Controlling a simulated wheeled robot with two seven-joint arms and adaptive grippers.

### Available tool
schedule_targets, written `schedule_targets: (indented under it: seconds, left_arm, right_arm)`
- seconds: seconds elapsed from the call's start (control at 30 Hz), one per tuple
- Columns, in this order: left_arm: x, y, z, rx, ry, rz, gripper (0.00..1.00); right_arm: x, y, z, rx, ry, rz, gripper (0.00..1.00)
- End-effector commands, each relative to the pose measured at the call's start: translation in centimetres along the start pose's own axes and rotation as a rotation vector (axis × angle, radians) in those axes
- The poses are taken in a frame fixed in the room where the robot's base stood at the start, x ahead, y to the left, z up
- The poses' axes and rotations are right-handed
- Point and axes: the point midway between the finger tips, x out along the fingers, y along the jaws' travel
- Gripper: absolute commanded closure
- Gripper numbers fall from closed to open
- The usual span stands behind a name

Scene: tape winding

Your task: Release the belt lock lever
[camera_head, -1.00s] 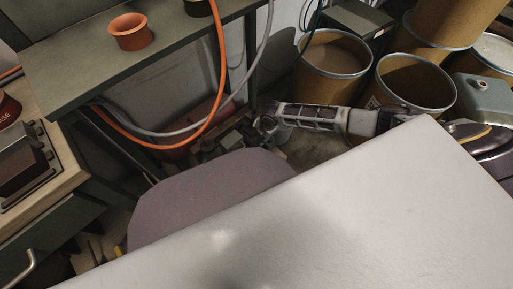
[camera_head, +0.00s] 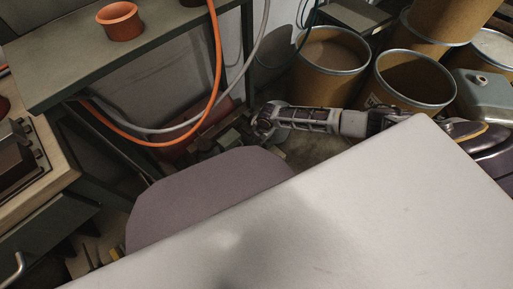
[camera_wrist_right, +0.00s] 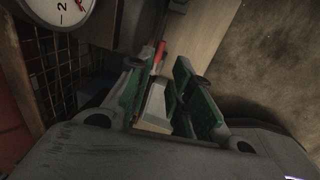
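My right arm comes in from the right in the head view. Its gripper (camera_head: 262,124) is at the dark machinery below the bench, small and partly lost against it. In the right wrist view my right gripper (camera_wrist_right: 165,85) has two green-padded fingers standing apart. A pale block (camera_wrist_right: 155,105) and a narrow red bar (camera_wrist_right: 158,57) show in the gap between the fingers. I cannot tell whether the red bar is the belt lock lever, or whether either finger touches it. My left gripper is not in view.
A round dial (camera_wrist_right: 65,12) and wire mesh (camera_wrist_right: 60,75) are left of the gripper. An orange hose (camera_head: 216,75) hangs beside the bench, which bears an orange cup (camera_head: 121,22). Several brown drums (camera_head: 325,85) stand behind my arm. Open floor (camera_wrist_right: 265,60) shows at right.

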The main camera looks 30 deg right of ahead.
Motion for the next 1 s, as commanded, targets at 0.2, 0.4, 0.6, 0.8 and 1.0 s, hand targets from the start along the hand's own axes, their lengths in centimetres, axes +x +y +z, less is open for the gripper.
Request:
schedule_targets:
  seconds: [0.2,0.4,0.6,0.8,1.0]
  left_arm:
    - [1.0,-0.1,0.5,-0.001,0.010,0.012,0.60]
    - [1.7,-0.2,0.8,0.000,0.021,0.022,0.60]
    - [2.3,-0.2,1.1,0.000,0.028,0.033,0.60]
    - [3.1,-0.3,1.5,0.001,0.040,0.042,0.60]
    - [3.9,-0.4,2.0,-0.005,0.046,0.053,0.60]
  right_arm:
    - [2.1,0.0,-0.1,0.000,0.001,0.001,0.78]
    - [3.8,0.1,-0.1,0.000,0.001,0.001,0.78]
    - [5.4,0.1,-0.1,0.000,0.000,0.001,0.78]
    - [7.0,0.1,-0.1,0.000,0.001,0.001,0.78]
    - [8.5,0.0,-0.1,0.001,0.001,0.001,0.78]
